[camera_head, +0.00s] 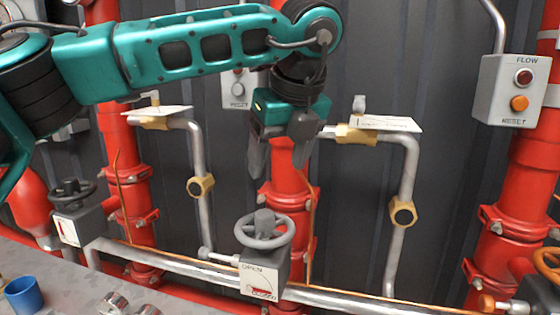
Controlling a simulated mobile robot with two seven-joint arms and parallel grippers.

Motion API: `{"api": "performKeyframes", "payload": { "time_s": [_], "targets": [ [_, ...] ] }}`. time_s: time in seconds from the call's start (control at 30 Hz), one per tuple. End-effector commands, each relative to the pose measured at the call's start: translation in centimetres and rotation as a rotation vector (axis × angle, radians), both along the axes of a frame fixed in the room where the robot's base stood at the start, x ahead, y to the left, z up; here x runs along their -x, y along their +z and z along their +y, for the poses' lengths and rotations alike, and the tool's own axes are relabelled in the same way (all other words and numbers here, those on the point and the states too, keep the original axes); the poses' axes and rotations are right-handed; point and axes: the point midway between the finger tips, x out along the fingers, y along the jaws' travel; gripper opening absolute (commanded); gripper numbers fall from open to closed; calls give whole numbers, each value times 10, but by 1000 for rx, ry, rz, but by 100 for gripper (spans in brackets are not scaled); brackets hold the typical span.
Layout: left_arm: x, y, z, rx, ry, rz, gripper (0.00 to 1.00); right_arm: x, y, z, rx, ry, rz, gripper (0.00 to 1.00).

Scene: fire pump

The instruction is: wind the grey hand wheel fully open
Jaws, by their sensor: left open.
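The grey hand wheel (264,230) sits at the lower middle in the head view, on top of a grey valve box (263,277) marked OPEN with a red pointer on its dial. My left gripper (279,165) points down above the wheel, with its fingers spread apart and empty. A clear gap shows between the fingertips and the wheel rim. A red vertical pipe is behind the fingers. My right gripper is out of view.
A dark hand wheel (72,192) stands at left and an orange one (548,262) at the right edge. Thin grey pipes with brass fittings (403,213) flank the wheel. A FLOW/RESET box (512,90) is at upper right. A blue cup (24,295) sits lower left.

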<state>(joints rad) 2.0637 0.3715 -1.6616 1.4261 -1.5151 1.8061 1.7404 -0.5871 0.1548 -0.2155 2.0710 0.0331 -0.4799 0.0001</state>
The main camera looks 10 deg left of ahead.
Motion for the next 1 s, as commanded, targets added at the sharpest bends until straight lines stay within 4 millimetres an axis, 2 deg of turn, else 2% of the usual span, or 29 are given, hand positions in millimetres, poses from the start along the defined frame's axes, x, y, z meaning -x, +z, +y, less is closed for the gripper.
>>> {"api": "performKeyframes", "payload": {
  "time_s": [0.17, 0.6, 0.8, 1.0],
  "targets": [
    [-5, -15, 7, -8, 9, -4, 69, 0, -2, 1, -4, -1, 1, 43],
    [-28, -91, 27, -4, 5, -2, 69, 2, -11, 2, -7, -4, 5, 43],
    [-34, -111, 33, -4, 5, -2, 69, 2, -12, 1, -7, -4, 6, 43],
    [-36, -117, 35, -3, 4, -4, 69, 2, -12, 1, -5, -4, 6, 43]
  ]
}}
